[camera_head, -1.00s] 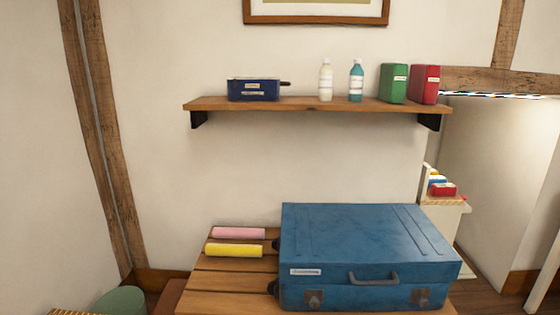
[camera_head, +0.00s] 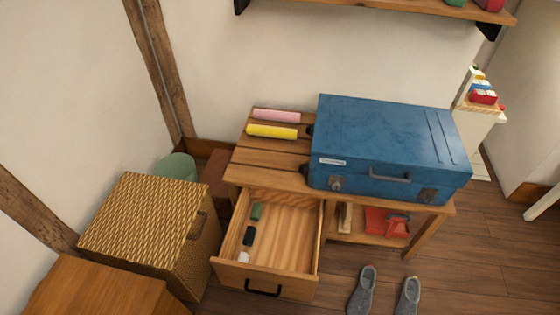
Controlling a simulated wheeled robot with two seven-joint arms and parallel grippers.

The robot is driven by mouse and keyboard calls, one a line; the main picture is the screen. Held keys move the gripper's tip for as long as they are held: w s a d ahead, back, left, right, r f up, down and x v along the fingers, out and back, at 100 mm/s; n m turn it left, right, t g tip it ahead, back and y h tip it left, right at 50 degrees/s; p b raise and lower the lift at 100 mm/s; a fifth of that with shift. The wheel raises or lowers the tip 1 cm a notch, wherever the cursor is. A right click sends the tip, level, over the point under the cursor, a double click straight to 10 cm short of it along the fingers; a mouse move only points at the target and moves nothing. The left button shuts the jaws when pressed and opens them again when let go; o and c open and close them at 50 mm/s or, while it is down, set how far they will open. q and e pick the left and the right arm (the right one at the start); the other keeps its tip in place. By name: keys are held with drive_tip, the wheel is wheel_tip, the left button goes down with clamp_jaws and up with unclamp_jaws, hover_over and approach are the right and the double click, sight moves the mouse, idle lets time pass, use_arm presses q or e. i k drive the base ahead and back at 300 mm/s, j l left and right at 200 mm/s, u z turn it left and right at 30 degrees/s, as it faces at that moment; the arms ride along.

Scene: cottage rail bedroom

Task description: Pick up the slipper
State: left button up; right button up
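Two grey slippers lie on the wooden floor at the bottom of the head view, in front of the table. The left slipper (camera_head: 362,290) and the right slipper (camera_head: 408,297) lie side by side with a small gap between them. The lower end of the right slipper is near or past the picture's bottom edge. Neither of my grippers shows in the view, so their state is hidden.
A wooden table (camera_head: 273,160) carries a blue suitcase (camera_head: 390,145), a pink roll (camera_head: 277,115) and a yellow roll (camera_head: 272,131). Its open drawer (camera_head: 285,236) juts out left of the slippers. A wicker box (camera_head: 150,225) stands left. Floor right of the slippers is clear.

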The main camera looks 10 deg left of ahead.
sight(359, 303)
drive_tip(key=k+l+u, duration=0.1)
drive_tip(key=k+u, duration=0.3)
drive_tip(key=k+z, duration=0.1)
drive_tip(key=z, duration=0.25)
drive_tip(key=l+z, duration=0.1)
drive_tip(key=z, duration=0.25)
drive_tip(key=k+l+z, duration=0.1)
drive_tip(key=z, duration=0.2)
drive_tip(key=i+l+u, duration=0.1)
drive_tip(key=u, duration=0.35)
drive_tip(key=i+l+u, duration=0.1)
drive_tip(key=l+u, duration=0.15)
drive_tip(key=u, duration=0.15)
drive_tip(key=l+u, duration=0.2)
drive_tip(key=u, duration=0.25)
drive_tip(key=i+l+u, duration=0.1)
drive_tip(key=l, duration=0.45)
drive_tip(key=i+l+u, duration=0.1)
drive_tip(key=l, duration=0.45)
drive_tip(key=i+l+u, duration=0.1)
drive_tip(key=l, duration=0.45)
